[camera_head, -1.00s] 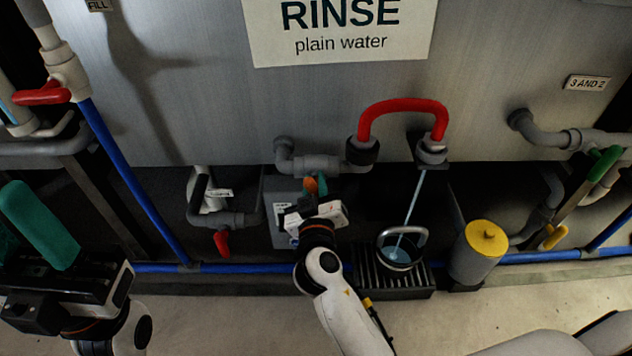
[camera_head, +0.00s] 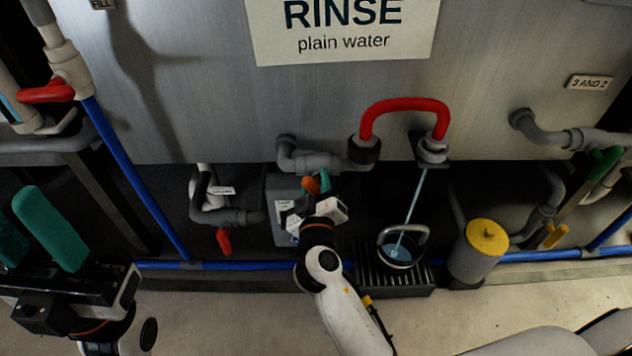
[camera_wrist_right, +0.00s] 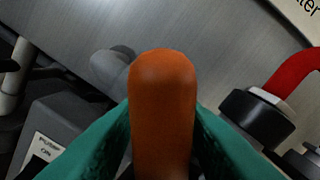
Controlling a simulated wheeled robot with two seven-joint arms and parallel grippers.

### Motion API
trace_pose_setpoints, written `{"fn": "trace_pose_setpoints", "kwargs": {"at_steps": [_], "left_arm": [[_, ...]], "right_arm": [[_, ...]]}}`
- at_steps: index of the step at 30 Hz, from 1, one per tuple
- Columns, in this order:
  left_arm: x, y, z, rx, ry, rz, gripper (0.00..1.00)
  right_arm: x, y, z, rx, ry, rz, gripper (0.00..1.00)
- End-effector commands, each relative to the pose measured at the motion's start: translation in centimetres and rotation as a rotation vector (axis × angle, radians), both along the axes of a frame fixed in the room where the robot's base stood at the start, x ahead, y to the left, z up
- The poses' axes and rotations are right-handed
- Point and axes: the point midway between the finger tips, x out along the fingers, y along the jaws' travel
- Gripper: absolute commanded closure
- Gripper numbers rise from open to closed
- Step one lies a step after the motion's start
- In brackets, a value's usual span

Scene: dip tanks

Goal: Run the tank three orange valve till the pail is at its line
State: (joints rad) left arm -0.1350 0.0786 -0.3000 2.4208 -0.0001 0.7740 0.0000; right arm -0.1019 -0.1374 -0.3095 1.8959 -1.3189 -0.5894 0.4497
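The orange valve handle (camera_head: 312,185) is on the grey pipe under the rinse tank. It also fills the middle of the right wrist view (camera_wrist_right: 163,110). My right gripper (camera_head: 319,184) has its teal fingers on both sides of the handle and appears shut on it. Water runs in a thin stream (camera_head: 414,198) from the end of the red hose (camera_head: 403,104). It falls into the pail (camera_head: 398,256), which has bluish water inside; its line cannot be made out. My left gripper (camera_head: 28,235) is open and empty at the far left.
The pail stands on a dark slatted grate (camera_head: 395,286). A grey canister with a yellow top (camera_head: 487,236) stands right of it. Other valve handles are red (camera_head: 46,93), red (camera_head: 223,241) and green (camera_head: 604,166). A blue pipe (camera_head: 250,265) runs low across.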

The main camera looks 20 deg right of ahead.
Motion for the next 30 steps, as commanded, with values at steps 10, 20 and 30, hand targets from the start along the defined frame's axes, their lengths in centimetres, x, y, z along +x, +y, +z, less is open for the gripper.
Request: {"fn": "trace_pose_setpoints", "kwargs": {"at_steps": [10, 20, 30], "left_arm": [[0.0, 0.0, 0.2, 0.001, -0.010, 0.000, 0.61], [-0.1, 0.0, 0.3, 0.000, -0.007, 0.000, 0.61], [0.0, 0.0, -0.1, 0.000, 0.006, -0.001, 0.61]], "right_arm": [[-0.1, 0.0, 0.0, 0.001, -0.001, -0.001, 0.58], [-5.0, 1.4, -0.1, 0.003, 0.004, 0.000, 0.58], [-10.7, 3.0, -0.1, -0.002, 0.002, 0.000, 0.58]]}}
